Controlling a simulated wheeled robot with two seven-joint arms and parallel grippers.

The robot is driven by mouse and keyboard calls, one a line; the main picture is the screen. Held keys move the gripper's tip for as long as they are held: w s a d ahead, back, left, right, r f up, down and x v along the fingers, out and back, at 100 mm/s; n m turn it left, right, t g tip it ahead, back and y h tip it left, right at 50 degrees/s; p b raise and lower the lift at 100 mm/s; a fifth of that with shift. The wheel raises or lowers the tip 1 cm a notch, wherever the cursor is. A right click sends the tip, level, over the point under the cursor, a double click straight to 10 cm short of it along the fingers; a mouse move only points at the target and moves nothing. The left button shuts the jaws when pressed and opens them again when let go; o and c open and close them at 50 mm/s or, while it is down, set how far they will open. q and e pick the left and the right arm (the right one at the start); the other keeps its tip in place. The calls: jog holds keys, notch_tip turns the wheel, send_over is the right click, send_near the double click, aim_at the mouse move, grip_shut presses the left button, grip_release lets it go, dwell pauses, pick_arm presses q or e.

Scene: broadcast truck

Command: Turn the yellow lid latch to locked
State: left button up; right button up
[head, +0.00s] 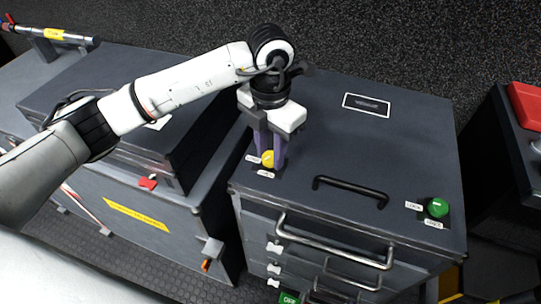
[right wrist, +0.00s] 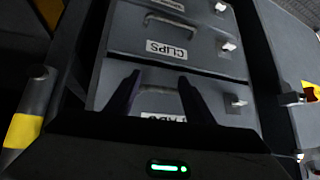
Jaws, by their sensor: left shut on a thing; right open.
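The yellow lid latch (head: 267,158) is a small round knob near the front left corner of the dark grey lid (head: 335,140). White labels sit beside it, too small to read. My left gripper (head: 270,155) points down over it and is shut on the knob, with a purple finger on each side. A green knob (head: 437,207) sits at the lid's front right, with labels that seem to read LOCK and OPEN. My right gripper (right wrist: 155,90) is open and empty in the right wrist view, in front of drawers; the head view does not show it.
A black handle (head: 350,190) stands up from the lid between the knobs. A dark case (head: 100,100) stands close on the left. A red object (head: 525,105) lies at far right.

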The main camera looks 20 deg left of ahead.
pick_arm(q)
jog(key=shift+f+m+b, duration=0.1)
jog(key=shift+m+b, duration=0.55)
jog(key=shift+m, duration=0.35)
jog(key=shift+m+b, duration=0.7)
jog(key=shift+m, duration=0.2)
jog(key=m+b, duration=0.2)
jog(key=shift+m, duration=0.4)
jog(key=shift+m+b, duration=0.45)
jog(key=shift+m, duration=0.35)
jog(key=shift+m+b, duration=0.55)
jog(key=shift+m, duration=0.55)
jog(key=shift+m+b, duration=0.3)
jog(key=shift+m, duration=0.3)
pick_arm(e)
jog(key=f, duration=0.1)
jog(key=a+f, duration=0.1)
jog(key=f, duration=0.1)
jog(key=w+a+f, duration=0.1)
jog(key=shift+w+f, duration=0.1)
jog(key=shift+f, duration=0.15)
pick_arm(q)
jog(key=shift+r, duration=0.2)
pick_arm(e)
jog(key=shift+d, duration=0.1)
pick_arm(q)
jog(key=o, duration=1)
